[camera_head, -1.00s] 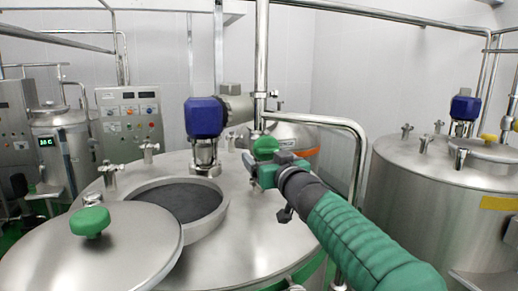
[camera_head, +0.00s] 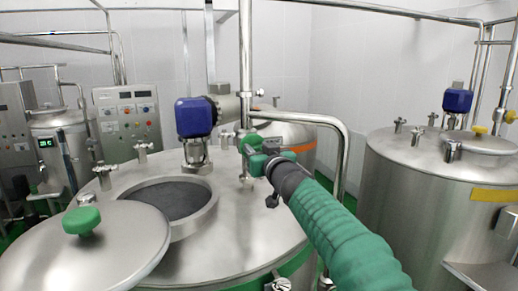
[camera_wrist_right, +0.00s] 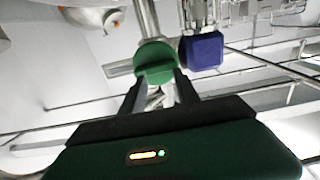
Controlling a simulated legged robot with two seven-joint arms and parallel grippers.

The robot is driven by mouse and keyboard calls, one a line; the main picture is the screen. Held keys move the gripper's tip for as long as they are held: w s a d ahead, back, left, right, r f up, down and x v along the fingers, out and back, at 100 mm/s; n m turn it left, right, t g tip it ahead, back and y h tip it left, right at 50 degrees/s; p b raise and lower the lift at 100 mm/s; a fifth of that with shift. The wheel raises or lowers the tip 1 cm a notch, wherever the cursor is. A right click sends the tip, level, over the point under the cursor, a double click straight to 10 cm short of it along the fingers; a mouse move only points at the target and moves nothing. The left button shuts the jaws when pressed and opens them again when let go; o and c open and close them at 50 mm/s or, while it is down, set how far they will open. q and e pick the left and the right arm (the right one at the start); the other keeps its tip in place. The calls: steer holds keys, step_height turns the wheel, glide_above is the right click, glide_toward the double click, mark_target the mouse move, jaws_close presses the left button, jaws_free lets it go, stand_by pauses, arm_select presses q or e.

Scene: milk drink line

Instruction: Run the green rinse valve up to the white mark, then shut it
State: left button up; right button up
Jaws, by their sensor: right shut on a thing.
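The green rinse valve (camera_head: 250,141) has a round green knob on the steel pipe above the tank, right of the blue motor. My right gripper (camera_head: 257,152) is shut on this knob, its arm reaching in from the lower right. The right wrist view shows the green knob (camera_wrist_right: 155,62) between my two dark fingers (camera_wrist_right: 158,82), with a raised bar across its face. I cannot make out a white mark in either view. The tank's round opening (camera_head: 172,198) shows a dark grey inside. My left gripper is not in view.
A lid with a green knob (camera_head: 82,220) lies at the front left, partly over the tank opening. The blue motor (camera_head: 195,117) stands close left of the valve. A vertical steel pipe (camera_head: 245,60) rises behind it. A second tank (camera_head: 415,190) stands at the right.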

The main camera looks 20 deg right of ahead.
steer(key=shift+r, duration=0.1)
steer(key=c, duration=0.5)
steer(key=shift+w+d, duration=0.1)
steer(key=shift+d, duration=0.15)
jaws_close()
